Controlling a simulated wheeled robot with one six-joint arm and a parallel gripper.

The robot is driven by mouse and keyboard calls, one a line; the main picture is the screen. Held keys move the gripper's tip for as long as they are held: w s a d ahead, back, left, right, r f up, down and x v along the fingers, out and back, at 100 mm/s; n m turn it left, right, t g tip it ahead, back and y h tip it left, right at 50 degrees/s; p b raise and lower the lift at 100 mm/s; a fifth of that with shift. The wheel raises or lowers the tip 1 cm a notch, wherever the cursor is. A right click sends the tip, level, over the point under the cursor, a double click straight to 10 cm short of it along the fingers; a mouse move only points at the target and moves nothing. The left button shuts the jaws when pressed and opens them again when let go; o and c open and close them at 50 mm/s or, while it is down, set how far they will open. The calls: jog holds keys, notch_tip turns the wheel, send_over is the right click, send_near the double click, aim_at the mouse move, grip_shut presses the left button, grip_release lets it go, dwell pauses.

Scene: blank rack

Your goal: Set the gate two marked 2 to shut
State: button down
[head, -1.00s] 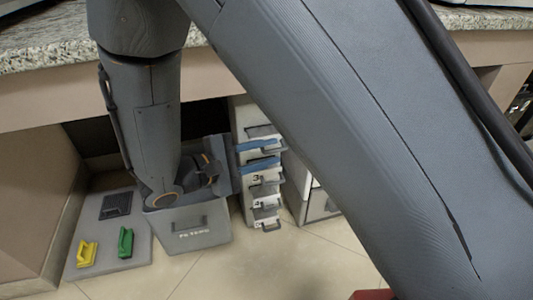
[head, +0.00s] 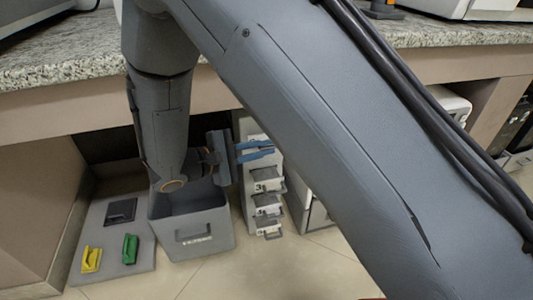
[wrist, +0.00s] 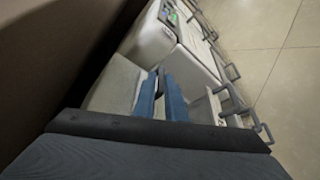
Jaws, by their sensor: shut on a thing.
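The white rack (head: 250,215) stands upright under the counter, with grey gates and handles stacked down its front. A 3 shows beside one gate (head: 268,184); the marks below are too small to read. My gripper (head: 256,150) has its blue fingers close together at the rack's front, just above gate 3. They are shut at the level of gate two, whose handle and mark are hidden by the fingers. In the wrist view the blue fingers (wrist: 162,98) point at the rack, with handles (wrist: 232,72) along its right side.
A grey bin (head: 205,228) stands left of the rack, below my wrist. A grey board (head: 138,250) holds a yellow block (head: 91,259), a green block (head: 130,249) and a dark square (head: 121,211). The granite counter (head: 60,62) overhangs. Floor in front is clear.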

jog(key=shift+w+a+f, duration=0.1)
jog(key=shift+w+f, duration=0.05)
jog(key=c, duration=1.9)
grip_release()
jog(key=shift+o, duration=0.2)
jog(key=shift+a, duration=0.1)
jog(key=p+v, duration=0.2)
jog(key=v, duration=0.5)
jog(key=shift+a+p, duration=0.2)
jog(key=shift+p, duration=0.1)
jog(key=shift+s, duration=0.25)
